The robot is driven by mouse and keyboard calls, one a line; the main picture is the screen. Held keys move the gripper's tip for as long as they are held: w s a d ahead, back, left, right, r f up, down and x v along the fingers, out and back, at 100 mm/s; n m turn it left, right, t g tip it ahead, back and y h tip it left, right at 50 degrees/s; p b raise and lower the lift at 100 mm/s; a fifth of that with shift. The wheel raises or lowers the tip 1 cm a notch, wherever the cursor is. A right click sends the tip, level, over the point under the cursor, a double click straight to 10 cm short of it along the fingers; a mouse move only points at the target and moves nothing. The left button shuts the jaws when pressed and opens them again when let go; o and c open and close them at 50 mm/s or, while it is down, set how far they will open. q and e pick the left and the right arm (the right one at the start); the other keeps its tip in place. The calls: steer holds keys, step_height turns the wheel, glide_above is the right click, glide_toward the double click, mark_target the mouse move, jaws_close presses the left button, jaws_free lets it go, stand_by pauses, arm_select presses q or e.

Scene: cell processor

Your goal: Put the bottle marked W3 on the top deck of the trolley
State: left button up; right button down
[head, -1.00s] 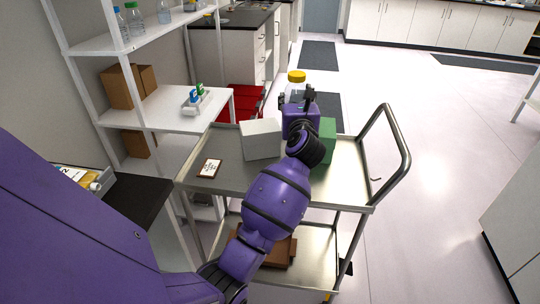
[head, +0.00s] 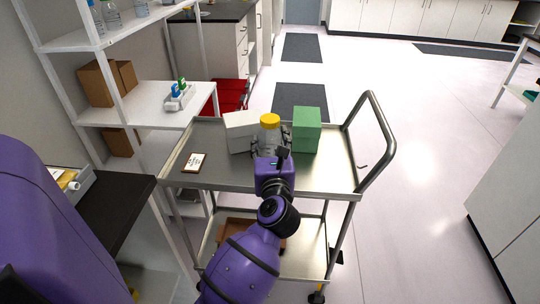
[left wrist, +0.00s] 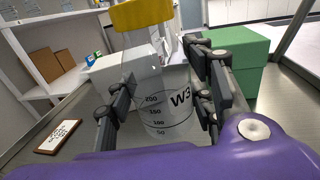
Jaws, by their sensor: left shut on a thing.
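The bottle marked W3 (left wrist: 165,112) is clear, with a yellow cap and volume marks; its mark shows in the left wrist view. In the head view the bottle (head: 269,136) is upright over the trolley's top deck, between a white box and a green box. My left gripper (head: 270,149) is shut on it, with a finger on each side of its body. The trolley's top deck (head: 225,171) is bare metal with a raised rim. The bottle's base is hidden in the head view, and I cannot tell whether it touches the deck. My right gripper is not in view.
The white box (head: 241,132) and the green box (head: 307,129) stand on the top deck, close to the bottle. A small framed label (head: 193,163) lies at the deck's left. The trolley's handle (head: 383,139) rises at the right. White shelving (head: 149,100) stands left of the trolley.

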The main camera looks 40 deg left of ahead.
mark_target(270, 154)
arm_select(q)
steer(key=shift+s+f+b, duration=0.15)
steer(key=shift+f+b, duration=0.25)
steer(key=shift+f, duration=1.35)
steer(key=shift+f, duration=0.1)
steer(key=shift+d+f, duration=0.1)
steer(key=shift+f, duration=0.05)
steer(key=o, duration=1.7)
steer(key=shift+r, duration=0.2)
steer(key=shift+s+d, duration=0.15)
steer(key=shift+s, duration=0.05)
steer(key=b+v, duration=0.1)
steer(key=v, duration=1)
steer(key=shift+s+d, duration=0.15)
steer(key=shift+d, duration=0.05)
